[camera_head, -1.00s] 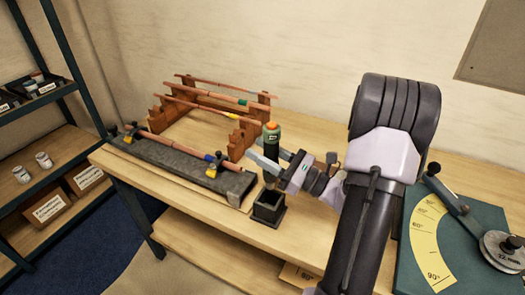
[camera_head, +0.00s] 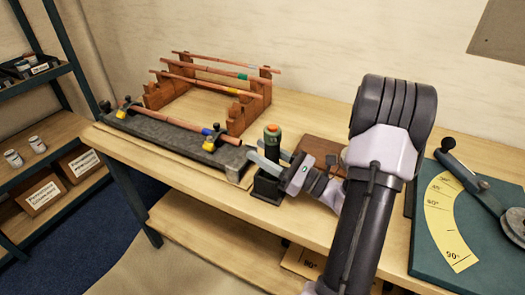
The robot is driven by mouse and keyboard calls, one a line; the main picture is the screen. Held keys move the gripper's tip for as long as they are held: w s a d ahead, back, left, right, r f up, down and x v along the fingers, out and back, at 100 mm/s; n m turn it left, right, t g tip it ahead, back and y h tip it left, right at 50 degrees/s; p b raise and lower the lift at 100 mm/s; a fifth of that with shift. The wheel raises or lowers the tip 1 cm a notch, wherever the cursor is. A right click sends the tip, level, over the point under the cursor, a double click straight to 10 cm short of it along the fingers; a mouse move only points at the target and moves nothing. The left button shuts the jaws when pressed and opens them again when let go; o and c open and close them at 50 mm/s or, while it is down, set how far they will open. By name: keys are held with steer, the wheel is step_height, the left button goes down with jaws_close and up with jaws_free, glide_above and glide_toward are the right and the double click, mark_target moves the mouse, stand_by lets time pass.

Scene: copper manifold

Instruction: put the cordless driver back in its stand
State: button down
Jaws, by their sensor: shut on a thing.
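The cordless driver (camera_head: 272,136), green with an orange-ringed dark top, stands upright in my gripper (camera_head: 267,158). My gripper is shut on it, with the fingers reaching in from the right. The stand (camera_head: 267,191), a small black square holder, is on the bench's front part, directly below the driver in the picture. The driver's lower end and the stand's opening are hidden by the fingers, so I cannot tell whether the driver is inside the stand.
Left of the stand, a grey rail (camera_head: 165,137) carries a copper pipe in clamps. Behind it, a wooden rack (camera_head: 160,94) holds several copper pipes. A brown board (camera_head: 320,149) lies behind my gripper. A green bending plate (camera_head: 460,225) is at the right.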

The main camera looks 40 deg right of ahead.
steer(key=c, duration=0.8)
jaws_free()
steer(key=shift+s, duration=0.1)
steer(key=r+p+v, duration=0.1)
steer(key=v, duration=0.3)
steer(key=r+p+v, duration=0.1)
steer(key=p+v, duration=0.1)
steer(key=v, duration=0.2)
steer(key=r+p+v, duration=0.1)
steer(key=v, duration=0.3)
steer(key=shift+s+d+f, duration=0.1)
steer(key=shift+s+d, duration=0.2)
steer(key=shift+s, duration=0.35)
